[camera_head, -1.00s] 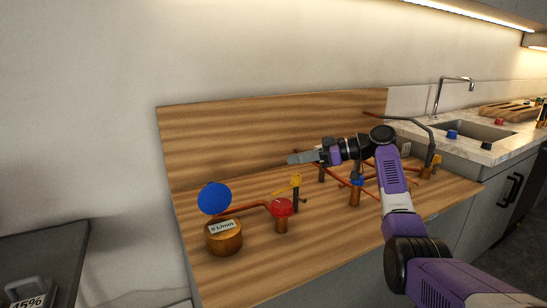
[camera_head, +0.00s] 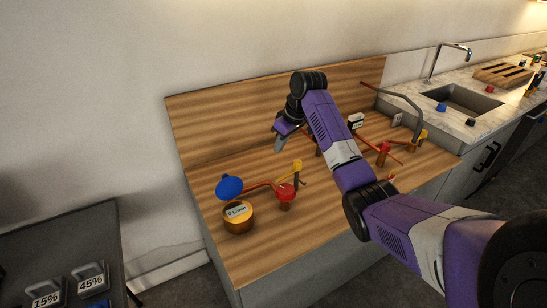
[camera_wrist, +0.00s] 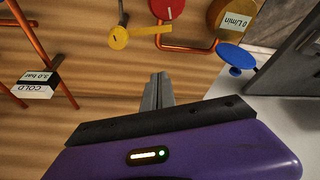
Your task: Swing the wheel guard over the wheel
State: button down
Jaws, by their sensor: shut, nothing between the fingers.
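A red round wheel (camera_head: 285,190) stands on a copper pipe on the wooden bench; it also shows at the top of the wrist view (camera_wrist: 167,8). Beside it is a yellow piece (camera_head: 291,171) on a dark post, seen in the wrist view as a disc with a flat arm (camera_wrist: 118,38). It looks like the guard, but I cannot be sure. The yellow disc is beside the red wheel, not over it. My gripper (camera_head: 279,146) is shut and empty, pointing down above the bench behind these parts. Its fingers also show in the wrist view (camera_wrist: 158,90).
A brass "0 L/min" meter (camera_head: 239,222) with a tilted blue disc (camera_head: 229,187) stands left of the red wheel. Copper pipes and a second red-topped valve (camera_head: 383,150) are to the right. A wooden backboard (camera_head: 220,115) rises behind. The bench's front left is clear.

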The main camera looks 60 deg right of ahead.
notch_tip(320, 180, down, 10)
jog(key=s+m+p, duration=0.1)
jog(key=p, duration=0.2)
jog(key=shift+s+d+r+m+g, duration=0.15)
jog(key=shift+d+r+m+g, duration=0.05)
jog(key=shift+d+m+g, duration=0.1)
dwell(0.4)
jog(key=shift+d, duration=0.1)
